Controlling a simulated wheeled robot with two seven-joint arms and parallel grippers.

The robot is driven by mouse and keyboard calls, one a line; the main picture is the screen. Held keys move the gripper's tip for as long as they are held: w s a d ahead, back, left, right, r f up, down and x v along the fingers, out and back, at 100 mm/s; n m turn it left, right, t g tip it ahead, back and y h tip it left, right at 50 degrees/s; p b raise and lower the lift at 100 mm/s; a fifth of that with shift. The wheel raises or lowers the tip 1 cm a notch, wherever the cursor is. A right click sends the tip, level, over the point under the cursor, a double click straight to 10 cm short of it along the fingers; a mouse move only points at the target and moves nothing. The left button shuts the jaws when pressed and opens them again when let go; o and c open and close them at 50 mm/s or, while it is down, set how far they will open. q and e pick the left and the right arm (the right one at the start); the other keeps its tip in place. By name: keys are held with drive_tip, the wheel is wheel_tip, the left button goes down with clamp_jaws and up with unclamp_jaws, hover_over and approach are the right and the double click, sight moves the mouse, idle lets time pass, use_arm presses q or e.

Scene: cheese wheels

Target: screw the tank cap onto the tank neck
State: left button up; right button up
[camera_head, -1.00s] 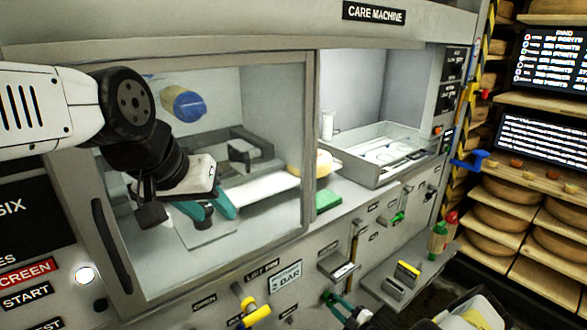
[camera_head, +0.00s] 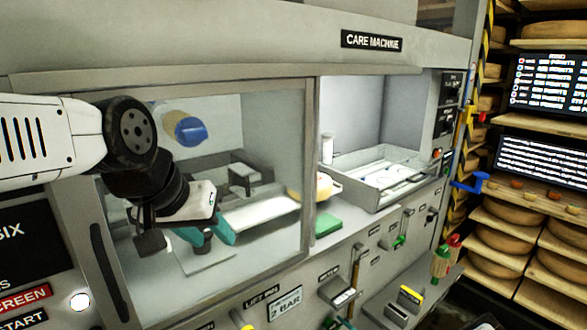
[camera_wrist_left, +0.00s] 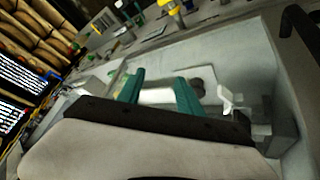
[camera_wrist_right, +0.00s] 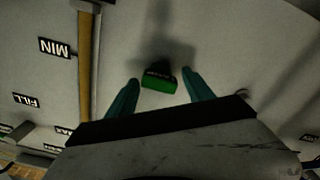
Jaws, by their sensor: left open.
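I cannot tell for sure which parts are the tank cap and the tank neck. In the head view the right gripper is only a sliver at the bottom edge.
A blue-ended cylinder (camera_head: 188,131) is behind the window. A green block (camera_head: 327,225) lies on the ledge, beside an open tray (camera_head: 385,192). A red-and-green item (camera_head: 442,260) and a blue handle (camera_head: 470,183) are at right. Cheese shelves (camera_head: 540,205) stand beyond.

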drive_tip(key=v, duration=0.7)
drive_tip(key=shift+s+d, duration=0.25)
drive_tip(key=shift+s, duration=0.1)
